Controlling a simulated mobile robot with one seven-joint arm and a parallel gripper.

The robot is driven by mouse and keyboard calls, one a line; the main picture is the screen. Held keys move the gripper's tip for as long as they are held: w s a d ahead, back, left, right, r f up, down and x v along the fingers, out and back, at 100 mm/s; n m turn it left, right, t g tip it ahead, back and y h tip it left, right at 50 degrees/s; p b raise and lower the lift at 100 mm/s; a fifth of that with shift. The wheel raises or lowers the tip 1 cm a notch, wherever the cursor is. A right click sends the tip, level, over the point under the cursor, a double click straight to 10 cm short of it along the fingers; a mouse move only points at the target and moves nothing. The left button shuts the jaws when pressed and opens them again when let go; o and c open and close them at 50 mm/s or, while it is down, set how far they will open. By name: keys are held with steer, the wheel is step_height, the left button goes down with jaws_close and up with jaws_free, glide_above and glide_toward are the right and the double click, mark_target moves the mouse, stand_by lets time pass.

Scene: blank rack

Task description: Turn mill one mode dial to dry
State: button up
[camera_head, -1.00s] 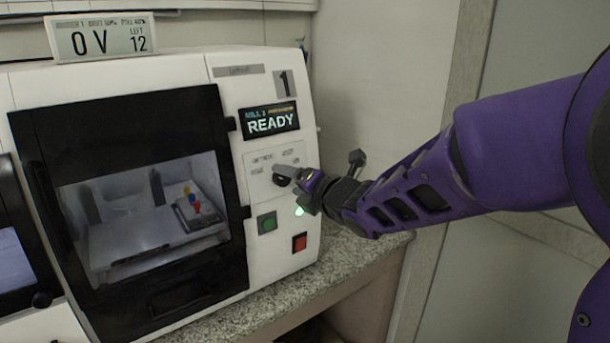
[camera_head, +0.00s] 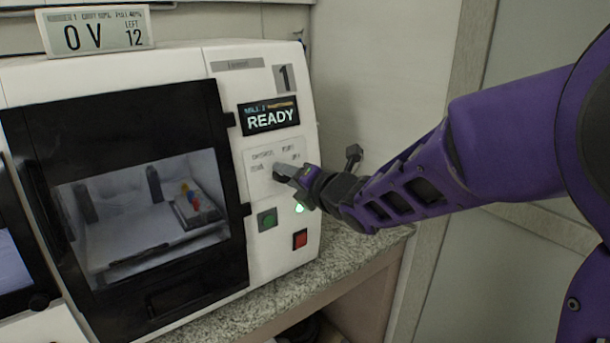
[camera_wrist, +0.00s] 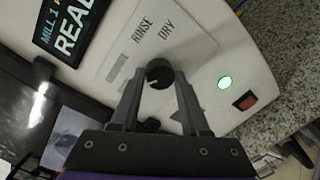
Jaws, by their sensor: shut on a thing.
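The mode dial (camera_wrist: 159,73) is a round black knob on the white front panel of mill one (camera_head: 222,65). In the wrist view it sits between my two fingertips, and my gripper (camera_wrist: 158,80) is shut on it. A small pale mark shows near the knob's lower edge; I cannot tell surely which label it points to. The labels RINSE (camera_wrist: 143,30) and DRY (camera_wrist: 165,30) are printed above the knob in the wrist view. In the head view my gripper (camera_head: 285,171) covers most of the dial.
A READY screen (camera_head: 270,117) is above the dial. A green button (camera_head: 267,219), a lit green lamp (camera_head: 299,208) and a red switch (camera_head: 300,239) are below it. The dark-framed door (camera_head: 125,200) is left of the panel. The granite counter (camera_head: 345,250) shows beside the mill.

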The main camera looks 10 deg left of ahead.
jaws_close()
steer(key=m+y+p, duration=0.1)
steer(key=m+p, duration=0.3)
steer(key=m, duration=0.7)
steer(key=m+g+y+p, duration=0.1)
steer(key=m+p, duration=0.3)
steer(key=m, duration=0.7)
steer(key=shift+w+d+f+m, duration=0.1)
steer(key=shift+d+f+m, duration=0.05)
steer(key=shift+m, duration=0.15)
stand_by(0.4)
